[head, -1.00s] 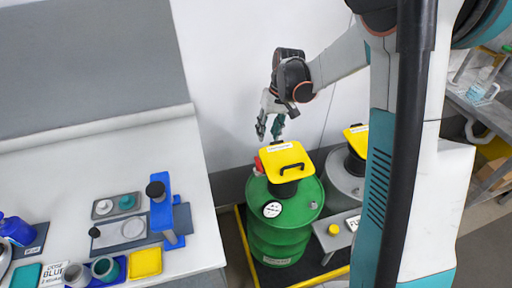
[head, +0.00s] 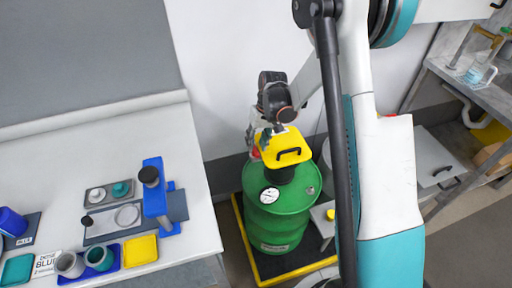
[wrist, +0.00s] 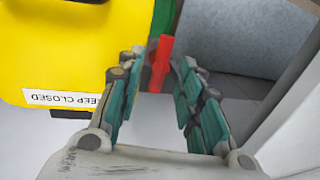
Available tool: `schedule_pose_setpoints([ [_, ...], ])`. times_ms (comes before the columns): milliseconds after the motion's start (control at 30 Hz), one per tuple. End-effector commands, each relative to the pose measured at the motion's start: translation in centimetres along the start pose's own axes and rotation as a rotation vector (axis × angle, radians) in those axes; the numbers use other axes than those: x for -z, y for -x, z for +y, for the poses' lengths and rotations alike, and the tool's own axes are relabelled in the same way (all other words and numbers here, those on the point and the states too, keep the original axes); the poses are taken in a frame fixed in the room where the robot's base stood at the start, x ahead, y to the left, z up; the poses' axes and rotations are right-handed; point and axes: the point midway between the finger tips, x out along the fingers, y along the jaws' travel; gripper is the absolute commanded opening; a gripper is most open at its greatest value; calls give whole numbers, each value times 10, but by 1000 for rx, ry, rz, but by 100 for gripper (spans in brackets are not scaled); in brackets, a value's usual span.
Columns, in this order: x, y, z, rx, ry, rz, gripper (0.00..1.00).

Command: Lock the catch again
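The green drum (head: 280,228) stands on a yellow-edged black pallet, with a yellow lid (head: 288,142) with a black handle on top. The lid also fills the upper left of the wrist view (wrist: 60,55), where its label reads "KEEP CLOSED". The red catch (head: 254,153) is a small lever at the lid's left side. In the wrist view the red catch (wrist: 160,62) sticks up at the lid's edge. My gripper (wrist: 160,75) is open, and the catch appears in the gap between its fingertips; I cannot tell whether they touch it. In the head view my gripper (head: 262,134) is at the lid's back-left corner.
A white bench (head: 150,245) on the left carries a blue stand (head: 156,200), a yellow tray (head: 140,250) and several cups. A grey drum behind is mostly hidden by my arm. A dial gauge (head: 269,195) sits on the green drum's top. Shelving stands at the right.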

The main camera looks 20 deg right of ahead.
Motion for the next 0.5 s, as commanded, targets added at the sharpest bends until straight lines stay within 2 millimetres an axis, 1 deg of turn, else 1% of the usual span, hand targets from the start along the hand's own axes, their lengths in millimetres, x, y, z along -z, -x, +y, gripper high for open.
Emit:
schedule_pose_setpoints([
  [33, 0, -7, 0, 0, 0, 0, 34],
  [200, 0, -16, 0, 0, 0, 0, 34],
  [467, 0, -16, 0, 0, 0, 0, 34],
  [500, 0, -16, 0, 0, 0, 0, 32],
])
